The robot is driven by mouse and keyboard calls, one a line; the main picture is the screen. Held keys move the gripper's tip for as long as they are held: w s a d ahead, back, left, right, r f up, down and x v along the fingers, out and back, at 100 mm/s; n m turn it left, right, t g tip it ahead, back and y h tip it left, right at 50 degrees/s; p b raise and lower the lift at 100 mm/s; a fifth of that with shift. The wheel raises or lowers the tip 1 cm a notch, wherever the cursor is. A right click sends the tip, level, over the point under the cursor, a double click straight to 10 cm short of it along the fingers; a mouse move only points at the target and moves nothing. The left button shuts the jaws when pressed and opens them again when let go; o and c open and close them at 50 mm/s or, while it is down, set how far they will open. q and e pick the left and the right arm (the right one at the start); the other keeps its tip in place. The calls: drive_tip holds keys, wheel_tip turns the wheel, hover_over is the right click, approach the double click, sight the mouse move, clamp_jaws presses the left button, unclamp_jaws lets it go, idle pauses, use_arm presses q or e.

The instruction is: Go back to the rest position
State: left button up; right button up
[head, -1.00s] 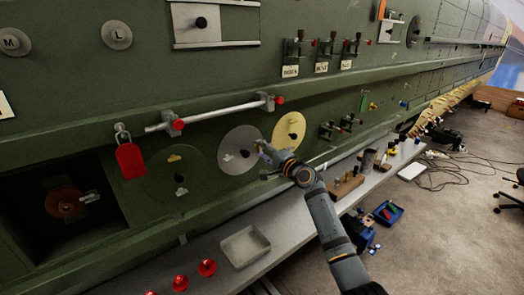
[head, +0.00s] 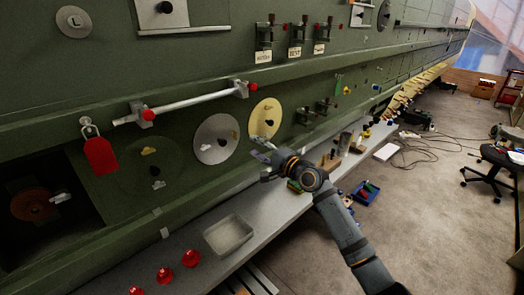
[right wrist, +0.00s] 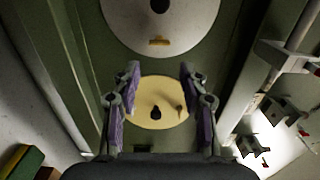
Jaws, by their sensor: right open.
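My right gripper (head: 262,158) is open and empty. In the head view its arm comes in from the lower right, and the fingers are in front of the green fuselage panel, just below the yellow disc (head: 265,118) and right of the silver disc (head: 216,139). In the right wrist view the two purple-padded fingers (right wrist: 158,105) are spread apart, with the yellow disc (right wrist: 158,103) seen between them and the silver disc (right wrist: 160,22) above. Nothing is between the pads. My left gripper is not in view.
A grey shelf (head: 285,212) runs below the panel with a tray (head: 228,234), red knobbed pieces (head: 164,275) and small tools. A silver bar (head: 188,102) and a red tag (head: 100,155) are on the panel. A blue bin (head: 366,192) and a chair (head: 492,165) stand on the floor at right.

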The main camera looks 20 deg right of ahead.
drive_tip(key=v, duration=0.2)
drive_tip(key=shift+s, duration=0.3)
drive_tip(key=shift+d, duration=0.1)
